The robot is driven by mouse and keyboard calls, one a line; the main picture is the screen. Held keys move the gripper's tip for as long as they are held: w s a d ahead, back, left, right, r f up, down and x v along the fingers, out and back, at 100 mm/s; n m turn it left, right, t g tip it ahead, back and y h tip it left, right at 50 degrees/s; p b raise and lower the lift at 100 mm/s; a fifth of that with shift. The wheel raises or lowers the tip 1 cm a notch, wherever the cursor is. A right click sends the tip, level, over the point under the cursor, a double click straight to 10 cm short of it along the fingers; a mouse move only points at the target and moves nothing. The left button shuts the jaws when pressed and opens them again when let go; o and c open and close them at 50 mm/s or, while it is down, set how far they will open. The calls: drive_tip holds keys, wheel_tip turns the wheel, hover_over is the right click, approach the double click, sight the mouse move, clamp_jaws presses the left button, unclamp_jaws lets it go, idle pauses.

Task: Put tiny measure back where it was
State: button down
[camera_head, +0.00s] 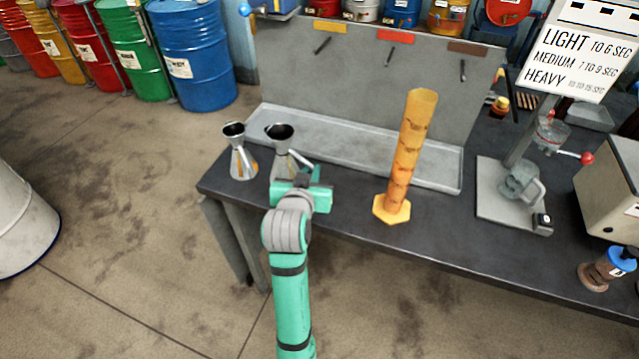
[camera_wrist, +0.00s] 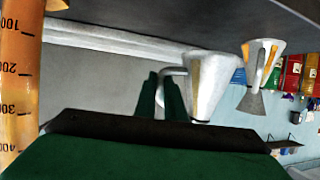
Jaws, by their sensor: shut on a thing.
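Two metal measures with dark open mouths and a yellowish strip on the side are at the left end of the bench. One measure (camera_head: 281,147) is at my gripper (camera_head: 308,178), upright in the head view, its lower part partly hidden by the gripper. In the wrist view, which is upside down, the fingers (camera_wrist: 163,97) are shut around the handle of this measure (camera_wrist: 212,84). I cannot tell whether its base touches the bench. The other measure (camera_head: 241,158) stands upright just to its left; it also shows in the wrist view (camera_wrist: 260,72).
A tall amber graduated cylinder (camera_head: 405,150) stands on the bench to the right of my gripper. A shallow grey tray (camera_head: 350,146) runs behind, below a grey back panel (camera_head: 370,80). A clamp stand (camera_head: 515,190) is farther right. The bench between gripper and cylinder is clear.

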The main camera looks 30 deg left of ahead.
drive_tip(key=f, duration=0.1)
drive_tip(key=w, duration=0.1)
drive_tip(key=w+f, duration=0.1)
drive_tip(key=shift+w+d+f, duration=0.15)
drive_tip(key=shift+d+f, duration=0.1)
drive_tip(key=shift+f, duration=0.1)
drive_tip(key=shift+w+d+f, duration=0.1)
drive_tip(key=shift+w+f, duration=0.05)
drive_tip(key=shift+f, duration=0.8)
drive_tip(key=shift+w+f, duration=0.15)
drive_tip(key=shift+f, duration=0.75)
drive_tip(key=shift+f, duration=0.15)
drive_tip(key=c, duration=1.8)
unclamp_jaws()
drive_tip(key=shift+c, duration=0.2)
